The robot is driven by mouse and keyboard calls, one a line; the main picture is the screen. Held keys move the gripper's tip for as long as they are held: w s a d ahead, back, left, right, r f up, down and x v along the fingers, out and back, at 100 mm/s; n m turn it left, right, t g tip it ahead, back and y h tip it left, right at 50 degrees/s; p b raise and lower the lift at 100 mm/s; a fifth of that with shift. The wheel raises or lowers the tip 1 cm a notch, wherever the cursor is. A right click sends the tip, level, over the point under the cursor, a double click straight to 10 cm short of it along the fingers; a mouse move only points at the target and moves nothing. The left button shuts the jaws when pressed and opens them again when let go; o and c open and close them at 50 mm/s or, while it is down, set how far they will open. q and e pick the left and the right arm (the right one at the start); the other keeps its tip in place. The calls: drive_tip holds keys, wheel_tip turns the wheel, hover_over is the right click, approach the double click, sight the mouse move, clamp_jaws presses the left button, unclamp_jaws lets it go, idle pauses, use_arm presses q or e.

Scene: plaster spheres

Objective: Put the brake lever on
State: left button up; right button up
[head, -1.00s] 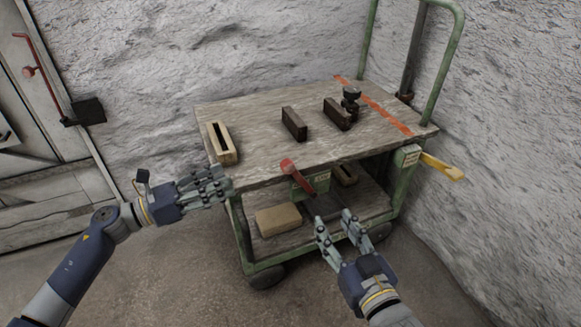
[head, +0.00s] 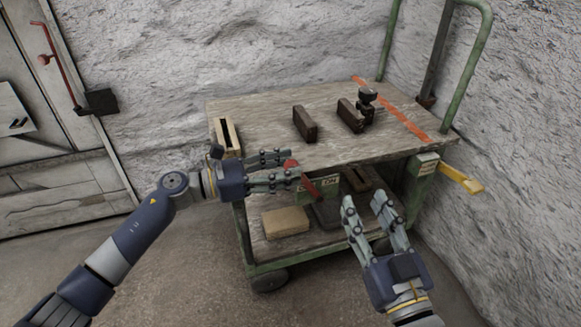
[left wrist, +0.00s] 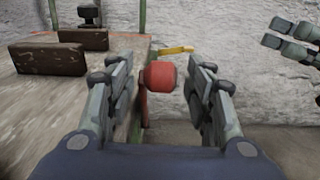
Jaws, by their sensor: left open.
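The brake lever, a dark red bar with a round red knob (left wrist: 160,76), is on the front of the cart beside a green plate (head: 328,186) marked "ON". In the head view its bar (head: 309,187) slants down right from the knob, which is partly hidden by my fingers. My left gripper (head: 294,168) is open, with its fingers on either side of the knob. In the left wrist view gaps show between the knob and both fingers. My right gripper (head: 364,202) is open and empty, low in front of the cart.
The cart's wooden top (head: 270,115) carries a slotted pale block (head: 227,137), dark blocks (head: 305,124) and a black clamp-like part (head: 367,104). A yellow handle (head: 462,179) juts out at right. A tan block (head: 285,222) lies on the lower shelf. Rough walls stand behind.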

use_arm(q)
drive_tip(key=shift+x, duration=0.85)
use_arm(e)
drive_tip(key=shift+r, duration=0.3)
use_arm(q)
clamp_jaws()
